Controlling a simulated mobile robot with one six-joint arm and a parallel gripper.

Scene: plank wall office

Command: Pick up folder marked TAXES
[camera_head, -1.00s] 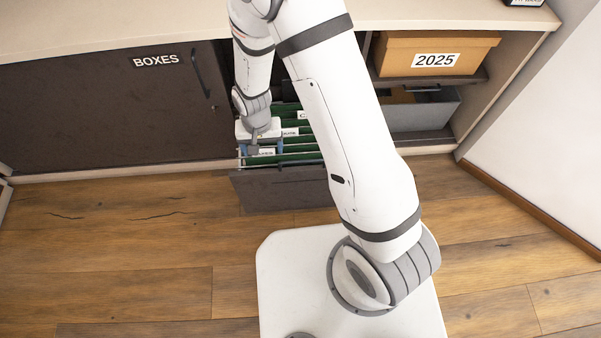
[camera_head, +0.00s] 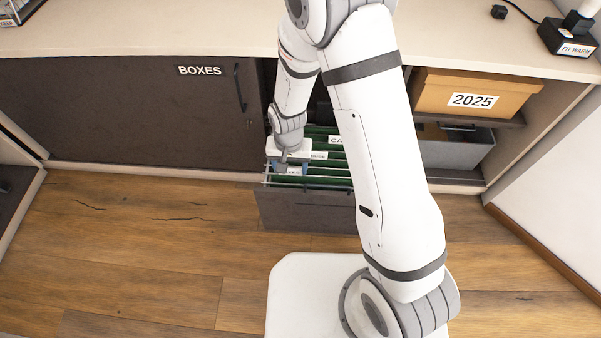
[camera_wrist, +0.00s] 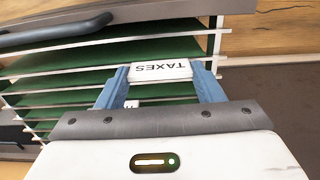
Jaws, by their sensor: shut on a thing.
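The folder marked TAXES shows its white label (camera_wrist: 160,71) upside down in the wrist view. It sits among green hanging folders (camera_wrist: 60,74) in the open drawer (camera_head: 305,208). My gripper (camera_wrist: 163,76) has its two blue fingers at the two ends of the TAXES label, shut on it. In the head view my gripper (camera_head: 290,166) is low over the left part of the drawer, and the label there is too small to read surely. Part of the drawer is hidden behind my arm.
A closed dark door marked BOXES (camera_head: 150,110) is left of the drawer. An orange box marked 2025 (camera_head: 472,95) stands on a shelf at right, above a grey bin (camera_head: 455,148). The wooden floor (camera_head: 150,230) in front is clear.

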